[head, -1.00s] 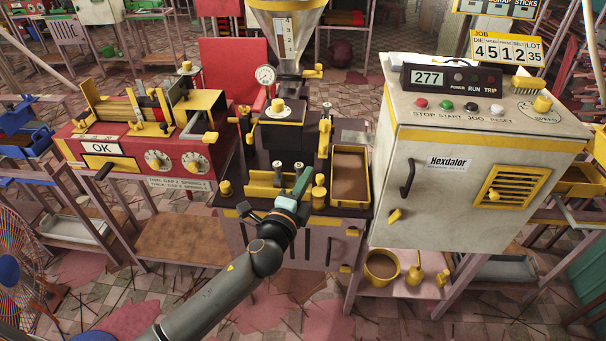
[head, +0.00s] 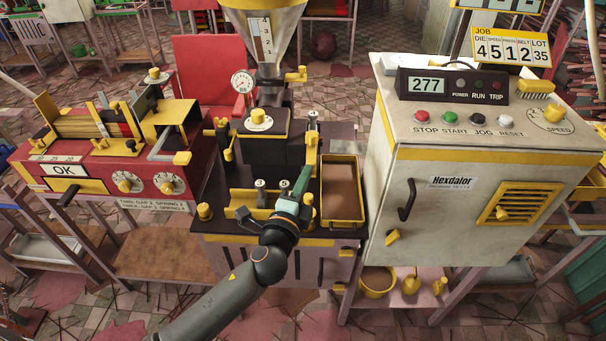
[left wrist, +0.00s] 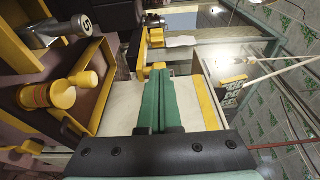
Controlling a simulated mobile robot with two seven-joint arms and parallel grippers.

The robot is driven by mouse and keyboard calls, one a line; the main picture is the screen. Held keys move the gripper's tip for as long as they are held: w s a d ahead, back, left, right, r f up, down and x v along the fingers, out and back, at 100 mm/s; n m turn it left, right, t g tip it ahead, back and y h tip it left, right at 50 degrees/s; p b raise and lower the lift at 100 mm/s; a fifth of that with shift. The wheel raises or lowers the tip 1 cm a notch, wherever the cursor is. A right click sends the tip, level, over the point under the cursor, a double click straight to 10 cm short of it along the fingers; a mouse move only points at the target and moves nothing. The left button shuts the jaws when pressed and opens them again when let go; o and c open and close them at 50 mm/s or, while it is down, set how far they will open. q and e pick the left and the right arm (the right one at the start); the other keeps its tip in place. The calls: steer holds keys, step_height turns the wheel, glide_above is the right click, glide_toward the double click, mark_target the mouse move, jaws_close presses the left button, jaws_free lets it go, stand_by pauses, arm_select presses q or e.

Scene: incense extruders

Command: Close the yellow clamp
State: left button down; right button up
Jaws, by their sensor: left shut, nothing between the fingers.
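A yellow clamp-like upright lever (head: 311,150) stands at the right side of the dark extruder head, with a grey bolt at its top. A second yellow fitting (head: 223,138) stands on the head's left side. I cannot tell for certain which is the clamp. My left gripper (head: 305,174) is shut and empty, just below and in front of the right lever. Whether it touches the lever is unclear. Its green fingers (left wrist: 157,95) lie together in the left wrist view, with a yellow block (left wrist: 156,38) beyond their tips. My right gripper is not in view.
A yellow-rimmed tray (head: 342,222) lies right of my gripper, before the white cabinet (head: 455,140). A yellow trough (head: 240,207) and a yellow knob (head: 204,211) are to the left. The hopper (head: 262,35) rises behind.

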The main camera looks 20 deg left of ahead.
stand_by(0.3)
arm_select(q)
steer(key=w, duration=0.2)
steer(key=w+a, duration=0.1)
steer(key=shift+w, duration=0.35)
steer(key=shift+a+r, duration=0.15)
steer(key=shift+r, duration=0.1)
